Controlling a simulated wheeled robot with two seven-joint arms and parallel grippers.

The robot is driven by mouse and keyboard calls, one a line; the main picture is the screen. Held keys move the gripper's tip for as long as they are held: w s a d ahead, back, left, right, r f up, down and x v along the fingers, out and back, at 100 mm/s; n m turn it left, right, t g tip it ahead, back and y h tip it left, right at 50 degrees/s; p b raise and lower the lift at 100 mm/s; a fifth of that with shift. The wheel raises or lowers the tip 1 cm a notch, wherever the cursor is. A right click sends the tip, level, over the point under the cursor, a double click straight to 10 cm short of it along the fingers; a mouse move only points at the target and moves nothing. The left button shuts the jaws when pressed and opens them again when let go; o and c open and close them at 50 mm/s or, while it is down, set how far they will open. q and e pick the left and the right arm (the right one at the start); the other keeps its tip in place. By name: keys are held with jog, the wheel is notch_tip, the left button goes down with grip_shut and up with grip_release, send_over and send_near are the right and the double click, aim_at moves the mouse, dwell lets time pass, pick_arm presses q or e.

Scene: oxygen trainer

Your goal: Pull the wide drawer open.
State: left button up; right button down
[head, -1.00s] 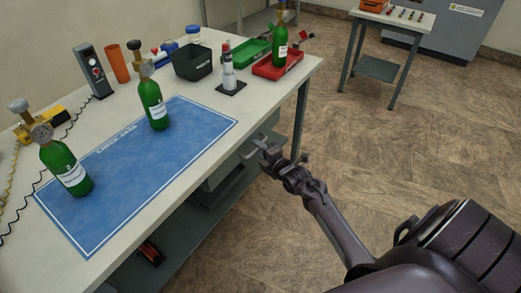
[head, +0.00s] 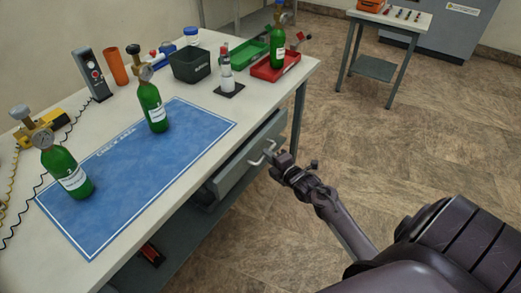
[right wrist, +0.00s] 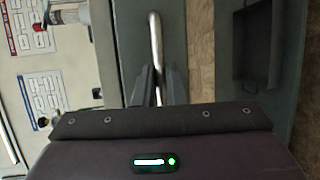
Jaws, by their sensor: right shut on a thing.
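The wide drawer (head: 234,176) is grey-green and sits under the front edge of the workbench. In the right wrist view, the handle (right wrist: 155,40) runs up from between the fingers (right wrist: 158,88), against the drawer front (right wrist: 176,30). The fingers hide part of the handle. My left gripper is not in view.
The workbench (head: 190,185) carries a blue mat (head: 130,180), several green cylinders, a black bin (head: 191,64) and a red tray (head: 275,68). A lower shelf runs under the drawer. The floor (head: 400,150) right of the bench is open, with a small table behind.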

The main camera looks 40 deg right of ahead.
jog(key=s+d+p, duration=0.3)
jog(key=s+d, duration=0.1)
jog(key=s, duration=0.7)
jog(key=s+d+p, duration=0.2)
jog(key=s+d, duration=0.3)
jog(key=s, duration=0.6)
jog(key=shift+s+d+p, duration=0.15)
jog(key=shift+s+p, duration=0.1)
jog(key=shift+p, duration=0.15)
jog(key=c, duration=1.5)
grip_release()
jog(key=s+r, duration=0.1)
jog(key=s, duration=0.6)
jog(key=shift+s+r, duration=0.2)
jog(key=shift+s, duration=0.1)
